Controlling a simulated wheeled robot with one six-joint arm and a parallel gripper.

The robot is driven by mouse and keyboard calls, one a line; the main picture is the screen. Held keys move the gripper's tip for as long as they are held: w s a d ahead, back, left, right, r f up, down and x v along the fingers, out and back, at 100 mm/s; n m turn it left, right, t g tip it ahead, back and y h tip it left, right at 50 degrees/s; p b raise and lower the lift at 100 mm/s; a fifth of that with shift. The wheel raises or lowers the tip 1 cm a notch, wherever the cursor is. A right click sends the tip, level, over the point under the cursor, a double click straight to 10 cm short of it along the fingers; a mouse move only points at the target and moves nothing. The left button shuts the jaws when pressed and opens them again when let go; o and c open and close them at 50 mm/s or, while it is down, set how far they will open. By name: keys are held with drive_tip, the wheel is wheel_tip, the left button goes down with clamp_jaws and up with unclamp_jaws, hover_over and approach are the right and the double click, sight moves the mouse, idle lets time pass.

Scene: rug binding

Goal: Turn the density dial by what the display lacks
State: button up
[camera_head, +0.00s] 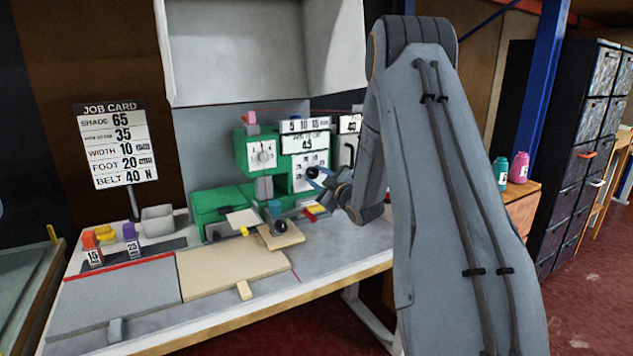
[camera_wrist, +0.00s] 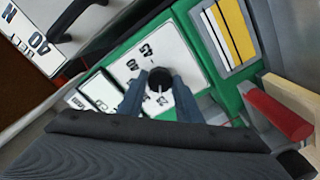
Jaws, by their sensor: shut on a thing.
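The green machine (camera_head: 245,150) stands at the back of the bench. Its upper display plate (camera_head: 305,143) appears to read 45. Below it is a white dial plate (camera_head: 305,185) with printed numbers, which also shows in the wrist view (camera_wrist: 188,62). A black dial knob (camera_wrist: 160,78) stands on this plate. My gripper (camera_head: 318,177) is at the plate, its two blue-grey fingers (camera_wrist: 159,93) shut around the knob. The knob's pointer and exact setting are not clear. The job card (camera_head: 112,143) at left reads shade 65, 35 on a line with an unclear label, width 10, foot 20, belt 40 N.
A red lever (camera_wrist: 276,114) and a striped yellow-white panel (camera_wrist: 231,32) sit beside the dial plate. A belt sign (camera_wrist: 35,40) reads 40 N. A round white dial (camera_head: 263,155) is on the machine's left part. A beige mat (camera_head: 230,272) lies on the bench in front.

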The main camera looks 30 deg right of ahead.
drive_tip(key=shift+n, duration=0.3)
idle(0.4)
drive_tip(key=o, duration=1)
drive_tip(key=shift+o, duration=0.2)
drive_tip(key=s+b, duration=0.1)
drive_tip(key=s, duration=0.7)
drive_tip(key=shift+w+d, duration=0.1)
